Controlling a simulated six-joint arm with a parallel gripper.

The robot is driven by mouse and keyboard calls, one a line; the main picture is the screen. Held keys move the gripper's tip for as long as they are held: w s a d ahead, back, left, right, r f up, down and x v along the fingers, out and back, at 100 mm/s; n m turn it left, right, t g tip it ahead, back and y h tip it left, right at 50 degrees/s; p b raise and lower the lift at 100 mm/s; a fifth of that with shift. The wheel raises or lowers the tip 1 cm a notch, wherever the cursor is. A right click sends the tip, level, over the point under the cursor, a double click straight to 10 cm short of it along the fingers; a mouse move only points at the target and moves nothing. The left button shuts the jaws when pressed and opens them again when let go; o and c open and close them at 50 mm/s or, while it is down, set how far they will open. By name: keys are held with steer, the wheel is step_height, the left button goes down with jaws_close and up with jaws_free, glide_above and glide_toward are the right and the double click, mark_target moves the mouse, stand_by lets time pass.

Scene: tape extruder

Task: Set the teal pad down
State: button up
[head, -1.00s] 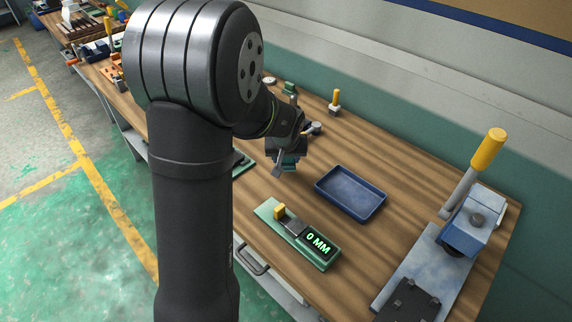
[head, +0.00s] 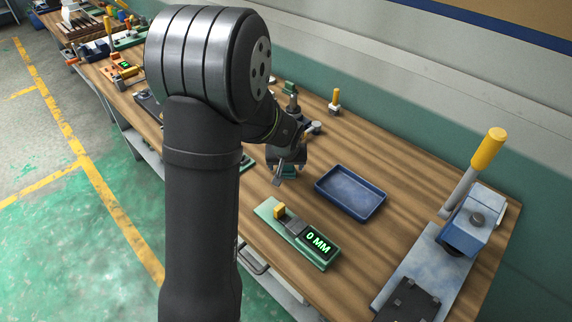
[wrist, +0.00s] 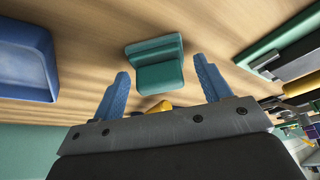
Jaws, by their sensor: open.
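The teal pad (wrist: 155,63) is a small stepped block, seen in the wrist view over the wooden bench top, between and just beyond my fingertips. In the head view the pad (head: 289,170) shows below my gripper, partly hidden by the fingers. My gripper (wrist: 161,68) is open, with its two blue fingers apart and a visible gap on each side of the pad. In the head view my gripper (head: 288,174) is low over the bench, left of the blue tray. The pad looks to be on or very near the wood.
The empty blue tray (head: 351,181) lies to the right. A green gauge (head: 298,234) reading 0 MM is in front. A blue lever press (head: 466,215) with a yellow handle stands far right. Small fixtures (head: 333,108) stand behind. Bare wood lies around the pad.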

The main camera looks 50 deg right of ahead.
steer(key=v, duration=1.2)
steer(key=shift+r, duration=0.15)
steer(key=x, duration=1.2)
steer(key=shift+d+r, duration=0.1)
steer(key=shift+r, duration=1.5)
